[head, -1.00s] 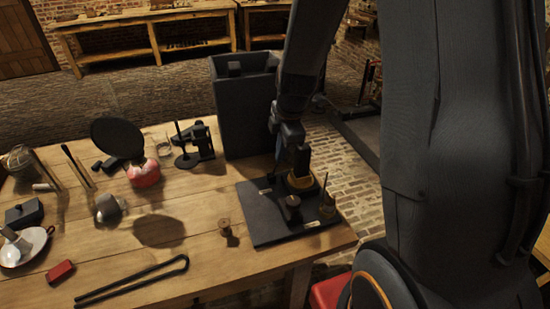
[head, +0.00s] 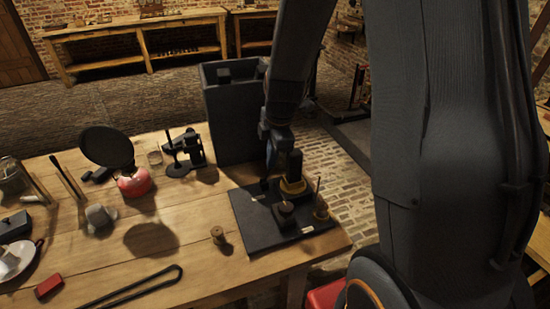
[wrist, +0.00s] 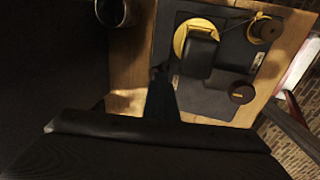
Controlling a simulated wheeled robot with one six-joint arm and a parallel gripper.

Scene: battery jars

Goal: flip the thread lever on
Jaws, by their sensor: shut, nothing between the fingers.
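A dark flat board (head: 255,232) lies at the right end of the table. On it stand a dark block in a yellow ring (head: 293,186), a brown round cup-like piece (head: 284,211) and a small spool with a thin upright rod (head: 321,210). Which part is the thread lever I cannot tell. My gripper (head: 266,182) is shut and empty, low over the board's back left part, left of the block. In the wrist view its dark tip (wrist: 160,74) is just left of the block (wrist: 200,52); contact is unclear.
A tall dark open bin (head: 235,110) stands close behind the board. A black stand (head: 186,150), a red-based burner with a dark disc (head: 133,182) and a small brass piece (head: 218,235) are left of it. The table's right edge is close to the board.

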